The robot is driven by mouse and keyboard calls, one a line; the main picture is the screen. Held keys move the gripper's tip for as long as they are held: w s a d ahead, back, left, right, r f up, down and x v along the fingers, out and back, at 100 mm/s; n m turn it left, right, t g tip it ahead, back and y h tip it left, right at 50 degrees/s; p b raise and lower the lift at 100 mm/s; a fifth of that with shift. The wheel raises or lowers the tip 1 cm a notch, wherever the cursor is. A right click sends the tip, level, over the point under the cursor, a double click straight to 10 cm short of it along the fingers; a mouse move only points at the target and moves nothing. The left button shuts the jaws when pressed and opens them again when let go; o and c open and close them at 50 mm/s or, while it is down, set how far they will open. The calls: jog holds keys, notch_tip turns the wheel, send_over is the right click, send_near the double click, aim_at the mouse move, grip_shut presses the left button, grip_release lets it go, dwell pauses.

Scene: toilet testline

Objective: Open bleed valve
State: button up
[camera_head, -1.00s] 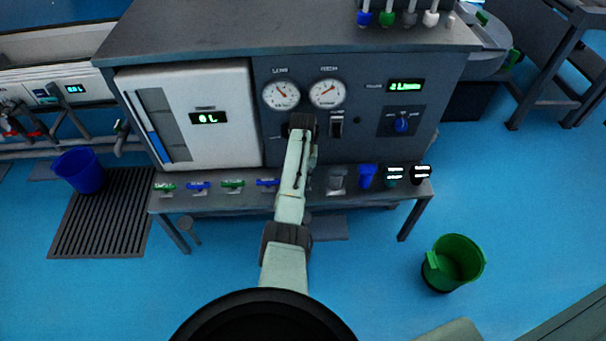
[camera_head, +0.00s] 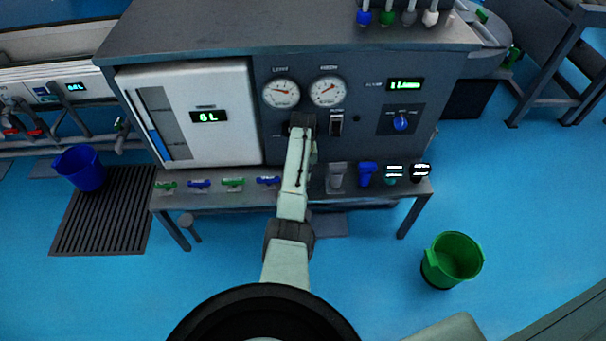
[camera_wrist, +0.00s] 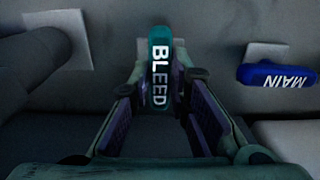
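The bleed valve handle (camera_wrist: 160,70) is a teal lever marked BLEED. In the wrist view it stands upright in the picture, at right angles to the blue MAIN handle (camera_wrist: 278,76). My gripper (camera_wrist: 160,85) has one finger on each side of the bleed handle, the tips very close to it. I cannot tell whether both pads touch it. In the head view my arm reaches the panel's middle and hides both the gripper and the bleed handle.
A dark panel (camera_head: 360,75) carries two gauges, a green display (camera_head: 406,85) and a blue knob (camera_head: 401,123). Green and blue levers (camera_head: 232,184) line the shelf left of my arm. A green bucket (camera_head: 452,260) stands on open floor at right, a blue bucket (camera_head: 80,168) at left.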

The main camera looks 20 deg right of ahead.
jog(key=o, duration=0.4)
jog(key=shift+o, duration=0.2)
jog(key=shift+r, duration=0.1)
notch_tip(320, 180, up, 12)
dwell(0.4)
dwell(0.4)
